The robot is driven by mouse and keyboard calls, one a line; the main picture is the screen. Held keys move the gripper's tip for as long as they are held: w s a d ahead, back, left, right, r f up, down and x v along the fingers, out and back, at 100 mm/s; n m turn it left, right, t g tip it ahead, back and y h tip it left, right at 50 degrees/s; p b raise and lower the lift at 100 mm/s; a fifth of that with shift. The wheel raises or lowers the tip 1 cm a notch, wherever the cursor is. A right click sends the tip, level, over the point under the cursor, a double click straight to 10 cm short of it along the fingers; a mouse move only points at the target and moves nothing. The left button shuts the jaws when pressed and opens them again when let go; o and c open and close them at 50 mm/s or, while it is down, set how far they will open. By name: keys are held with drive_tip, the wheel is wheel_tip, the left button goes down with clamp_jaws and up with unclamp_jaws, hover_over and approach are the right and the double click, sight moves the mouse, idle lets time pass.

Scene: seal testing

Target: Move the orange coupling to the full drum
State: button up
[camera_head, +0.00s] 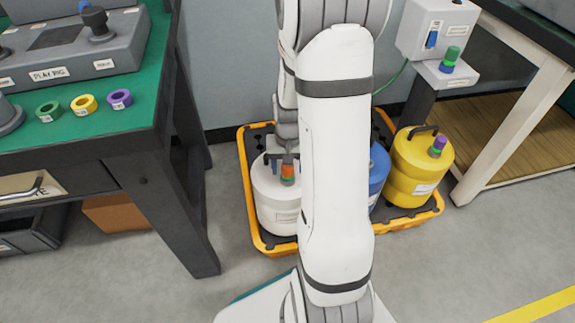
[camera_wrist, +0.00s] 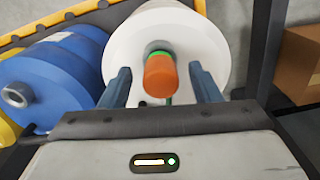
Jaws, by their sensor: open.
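The orange coupling (camera_wrist: 160,77) sits on the neck of the white drum (camera_wrist: 119,50), with a green ring behind it. In the head view the coupling (camera_head: 288,171) is on top of the white drum (camera_head: 275,205). My gripper (camera_wrist: 159,72) is open, with one finger on each side of the coupling and gaps between. The blue drum (camera_head: 377,172) is partly hidden behind my arm. The yellow drum (camera_head: 418,175) carries a purple-topped coupling (camera_head: 438,146). The drum labels are too small to read, so I cannot tell which drum is full.
The drums stand in an orange-rimmed tray (camera_head: 257,240). A green-topped bench (camera_head: 110,125) at left holds green, yellow and purple rings. A grey box (camera_head: 447,75) with a green and purple coupling is at right. A cardboard box (camera_wrist: 298,62) is near the bench leg.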

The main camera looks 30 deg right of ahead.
wheel_tip(320, 180, up, 8)
drive_tip(key=p, duration=0.3)
drive_tip(key=shift+f+p, duration=0.1)
drive_tip(key=shift+p, duration=0.25)
drive_tip(key=s+a+r+n+t+p, duration=0.1)
drive_tip(key=s+a+r+p, duration=0.3)
drive_tip(key=r+p, duration=0.6)
drive_tip(key=s+a+r+n+p, duration=0.2)
drive_tip(key=s+a+r+p, duration=0.2)
drive_tip(key=r+p, duration=0.7)
drive_tip(key=s+a+r+n+t+p, duration=0.1)
drive_tip(key=s+a+r+p, duration=0.3)
drive_tip(key=r+p, duration=0.7)
wheel_tip(320, 180, up, 15)
drive_tip(key=shift+a+f+n+t, duration=0.15)
drive_tip(key=shift+n+t, duration=0.15)
drive_tip(key=shift+n, duration=0.2)
drive_tip(key=shift+s, duration=0.1)
